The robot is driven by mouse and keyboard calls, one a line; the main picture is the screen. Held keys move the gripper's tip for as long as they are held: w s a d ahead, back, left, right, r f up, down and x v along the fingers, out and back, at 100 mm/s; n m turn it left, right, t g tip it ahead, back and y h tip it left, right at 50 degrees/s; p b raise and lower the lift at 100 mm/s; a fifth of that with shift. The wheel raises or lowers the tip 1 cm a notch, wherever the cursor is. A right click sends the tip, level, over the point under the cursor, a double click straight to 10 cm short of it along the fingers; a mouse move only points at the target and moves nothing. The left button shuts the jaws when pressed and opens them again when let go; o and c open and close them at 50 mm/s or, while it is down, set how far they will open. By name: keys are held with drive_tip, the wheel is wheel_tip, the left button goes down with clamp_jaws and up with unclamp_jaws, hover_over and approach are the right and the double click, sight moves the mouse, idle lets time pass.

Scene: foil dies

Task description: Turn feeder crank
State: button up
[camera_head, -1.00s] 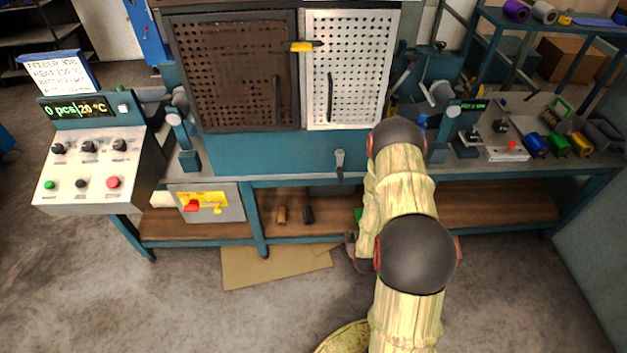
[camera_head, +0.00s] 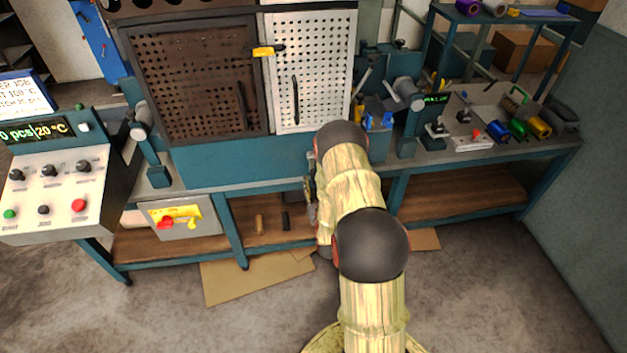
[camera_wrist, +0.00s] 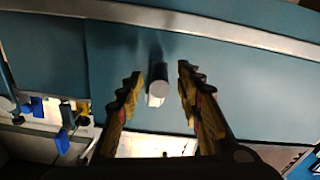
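The feeder crank shows in the wrist view as a short grey cylindrical handle (camera_wrist: 157,82) with a pale end, against the blue machine front. My gripper (camera_wrist: 158,80) is open, its dark ridged fingertips on either side of the handle with visible gaps. It holds nothing. In the head view my gripper (camera_head: 311,188) is partly hidden by my arm, close to the front edge of the blue machine (camera_head: 230,160). The crank is hidden there behind my arm and gripper.
The control panel (camera_head: 50,205) stands at left, reading 0 pcs and 20 °C. The perforated doors (camera_head: 313,75) are above. A yellow-marked box (camera_head: 182,218) hangs below the bench. Colored rolls (camera_head: 517,128) lie at right. Cardboard (camera_head: 235,280) lies on the floor.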

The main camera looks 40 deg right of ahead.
sight(313, 169)
drive_tip(key=shift+x, duration=1.1)
drive_tip(key=shift+c, duration=1.1)
clamp_jaws()
